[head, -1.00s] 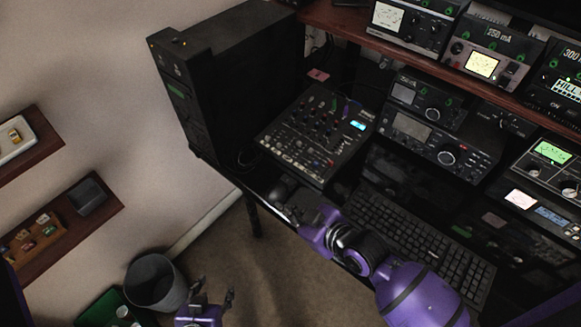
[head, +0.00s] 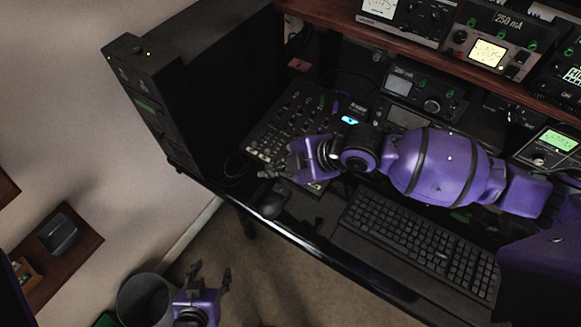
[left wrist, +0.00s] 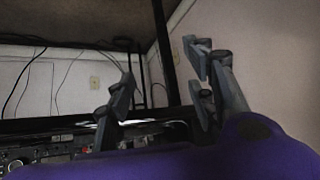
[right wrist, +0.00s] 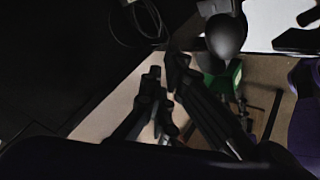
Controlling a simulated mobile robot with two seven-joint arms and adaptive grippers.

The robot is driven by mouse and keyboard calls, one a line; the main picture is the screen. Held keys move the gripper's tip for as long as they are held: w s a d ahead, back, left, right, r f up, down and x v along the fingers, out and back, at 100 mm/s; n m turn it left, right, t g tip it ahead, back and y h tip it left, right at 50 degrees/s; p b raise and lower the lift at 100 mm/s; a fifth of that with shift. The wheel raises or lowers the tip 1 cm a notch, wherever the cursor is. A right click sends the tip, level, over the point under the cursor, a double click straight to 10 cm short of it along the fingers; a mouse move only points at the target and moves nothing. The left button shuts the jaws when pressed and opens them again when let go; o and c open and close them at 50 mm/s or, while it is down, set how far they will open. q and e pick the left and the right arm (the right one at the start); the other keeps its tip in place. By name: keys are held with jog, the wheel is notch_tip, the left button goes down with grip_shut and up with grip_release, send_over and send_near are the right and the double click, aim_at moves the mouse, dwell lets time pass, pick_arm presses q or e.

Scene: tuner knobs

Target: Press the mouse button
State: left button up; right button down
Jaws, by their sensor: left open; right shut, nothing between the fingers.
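The dark mouse (head: 272,204) lies on the black desk near its front edge, left of the keyboard, in the head view. My right gripper (head: 270,174) is shut and empty. In the head view it appears just behind the mouse, by the front of the mixer; its height above the desk is unclear. Its closed fingers also show in the right wrist view (right wrist: 163,78); I cannot clearly identify the mouse there. My left gripper (head: 211,273) is open and empty, in front of the desk over the floor. Its spread fingers show in the left wrist view (left wrist: 165,85).
The mixer (head: 285,125) stands behind the mouse, with a black computer tower (head: 150,105) to its left. The keyboard (head: 415,240) lies right of the mouse. Radio equipment (head: 425,90) fills the back. A grey bin (head: 143,300) stands on the floor.

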pick_arm(q)
jog(key=shift+s+f, duration=0.15)
pick_arm(e)
jog(key=shift+w+r, duration=0.1)
jog(key=shift+r, duration=0.05)
jog(key=b, duration=0.3)
send_over(282, 189)
jog(key=s+a, duration=0.1)
jog(key=s, duration=0.1)
notch_tip(282, 189, down, 8)
jog(key=shift+w+a+r, duration=0.15)
jog(key=shift+r, duration=0.1)
jog(key=shift+f+b, duration=0.45)
jog(key=shift+f, duration=0.25)
pick_arm(q)
jog(key=f, duration=0.2)
jog(key=a+f, duration=0.1)
jog(key=shift+s+a+f, duration=0.1)
jog(key=shift+s, duration=0.3)
pick_arm(e)
jog(key=shift+w, duration=0.1)
pick_arm(q)
jog(key=shift+s+f, duration=0.15)
jog(key=shift+s, duration=0.1)
pick_arm(e)
jog(key=shift+f, duration=0.15)
pick_arm(q)
jog(key=shift+s+f, duration=0.2)
pick_arm(e)
jog(key=shift+f, duration=0.3)
